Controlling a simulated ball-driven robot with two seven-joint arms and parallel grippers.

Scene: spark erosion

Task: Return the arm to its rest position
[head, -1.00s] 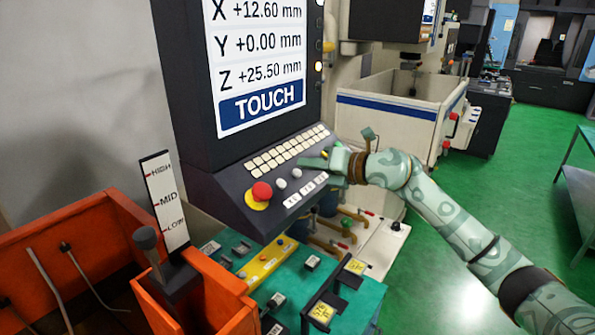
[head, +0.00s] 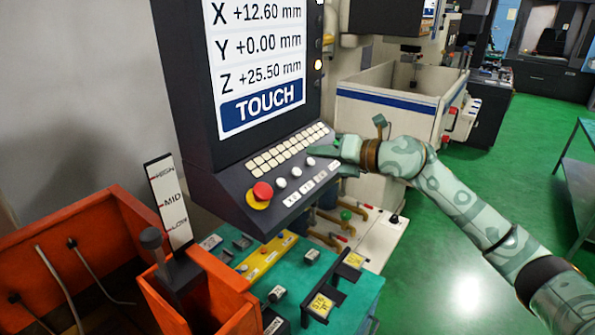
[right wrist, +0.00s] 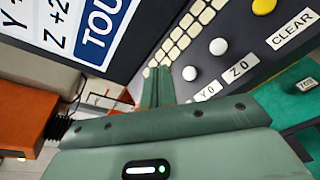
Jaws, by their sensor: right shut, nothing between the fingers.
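My right gripper (head: 322,155) is at the right end of the control panel (head: 232,197), in front of its keys and buttons. Its fingers are shut and empty; they also show together in the right wrist view (right wrist: 160,87), pointing toward the panel. I cannot tell whether they touch it. My right arm reaches in from the lower right. The screen (head: 262,70) above the panel reads X +12.60, Y +0.00, Z +25.50 mm and TOUCH. My left gripper is out of view.
A red emergency button (head: 262,190) and white round buttons (head: 281,183) stick out of the panel. A yellow button (right wrist: 263,6) is above the CLEAR label. A teal bench (head: 355,300) with fixtures stands below, orange bins (head: 75,225) at left. Green floor (head: 500,200) is open at right.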

